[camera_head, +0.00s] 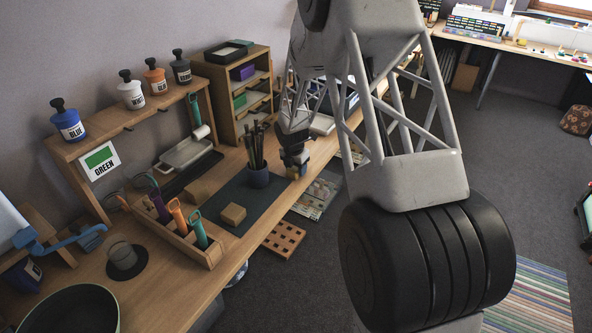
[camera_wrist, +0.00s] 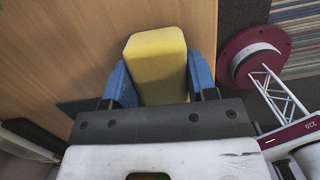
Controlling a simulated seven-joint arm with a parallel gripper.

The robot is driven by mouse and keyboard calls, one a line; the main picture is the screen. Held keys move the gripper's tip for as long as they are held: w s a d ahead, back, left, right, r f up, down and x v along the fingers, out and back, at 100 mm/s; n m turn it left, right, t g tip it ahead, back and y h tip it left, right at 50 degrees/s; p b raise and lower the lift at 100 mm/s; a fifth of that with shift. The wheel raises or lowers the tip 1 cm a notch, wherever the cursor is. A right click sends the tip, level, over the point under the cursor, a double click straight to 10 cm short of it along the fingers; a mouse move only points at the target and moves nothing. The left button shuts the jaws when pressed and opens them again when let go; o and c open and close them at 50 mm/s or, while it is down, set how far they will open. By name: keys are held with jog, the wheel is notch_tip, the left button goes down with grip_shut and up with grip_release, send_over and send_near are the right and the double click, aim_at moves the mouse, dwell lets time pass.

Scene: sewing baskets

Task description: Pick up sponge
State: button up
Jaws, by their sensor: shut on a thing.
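A yellow block-shaped sponge (camera_wrist: 157,62) sits between the two blue fingers of my gripper (camera_wrist: 160,82) in the wrist view. The fingers are shut on its sides, and its far end sticks out past them. In the head view my gripper (camera_head: 297,170) is small and dark, near the front edge of the wooden workbench, just right of the brush cup. Only a little of the sponge shows there. I cannot tell whether it touches the bench.
A dark cup of brushes (camera_head: 257,176) stands close left of my gripper on a dark mat (camera_head: 228,193). A tan block (camera_head: 233,214) lies on the mat. A wooden caddy (camera_head: 205,256) of tools stands nearer. A wooden shelf unit (camera_head: 236,98) stands behind. Open floor lies right.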

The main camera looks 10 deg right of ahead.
jog(key=shift+r, duration=0.1)
jog(key=shift+r, duration=0.75)
notch_tip(320, 180, up, 2)
jog(key=shift+r, duration=0.1)
jog(key=s+r, duration=0.1)
jog(key=s, duration=1.5)
jog(key=shift+a, duration=0.35)
jog(key=shift+o, duration=1.4)
jog(key=shift+c, duration=1.1)
jog(key=w+d+r, duration=0.1)
jog(key=w+r, duration=0.2)
jog(key=w, duration=2.5)
jog(key=shift+w, duration=0.15)
